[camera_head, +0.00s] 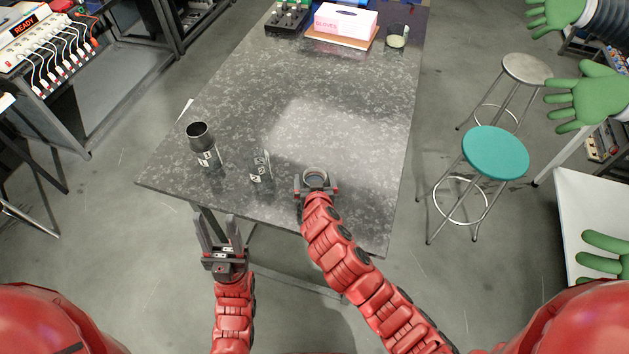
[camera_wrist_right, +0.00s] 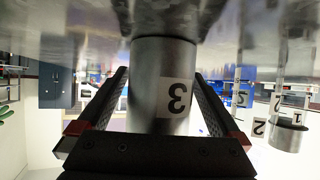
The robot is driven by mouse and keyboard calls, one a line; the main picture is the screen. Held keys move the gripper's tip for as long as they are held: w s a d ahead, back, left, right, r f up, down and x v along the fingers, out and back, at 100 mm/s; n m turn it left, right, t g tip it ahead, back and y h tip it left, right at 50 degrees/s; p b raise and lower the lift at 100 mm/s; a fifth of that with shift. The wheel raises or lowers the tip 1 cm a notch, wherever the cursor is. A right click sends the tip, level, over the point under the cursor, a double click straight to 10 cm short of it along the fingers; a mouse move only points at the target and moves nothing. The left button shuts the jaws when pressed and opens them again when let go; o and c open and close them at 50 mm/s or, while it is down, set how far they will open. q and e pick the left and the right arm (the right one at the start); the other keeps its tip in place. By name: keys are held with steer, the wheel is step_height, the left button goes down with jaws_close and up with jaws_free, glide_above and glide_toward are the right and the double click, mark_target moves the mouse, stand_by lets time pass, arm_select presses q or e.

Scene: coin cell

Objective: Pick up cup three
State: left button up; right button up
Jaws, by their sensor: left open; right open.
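Cup three, a grey metal cup (camera_head: 316,174), stands at the front of the dark stone table (camera_head: 345,215). In the right wrist view, which is upside down, the cup (camera_wrist_right: 146,85) shows a white label with a 3. My right gripper (camera_head: 316,187) is open, with one finger on each side of the cup; a firm touch cannot be made out. In the right wrist view my right gripper (camera_wrist_right: 160,105) frames the cup. My left gripper (camera_head: 222,232) is open and empty, in front of the table's near edge.
A dark-rimmed cup labelled 1 (camera_head: 200,140) stands further left. A glove box (camera_head: 345,22), a glass (camera_head: 397,38) and a black rack (camera_head: 287,17) are at the back. The table's middle is clear.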

steer(key=shift+w+f, duration=0.25)
steer(key=shift+w, duration=0.15)
steer(key=shift+c, duration=0.2)
jaws_close()
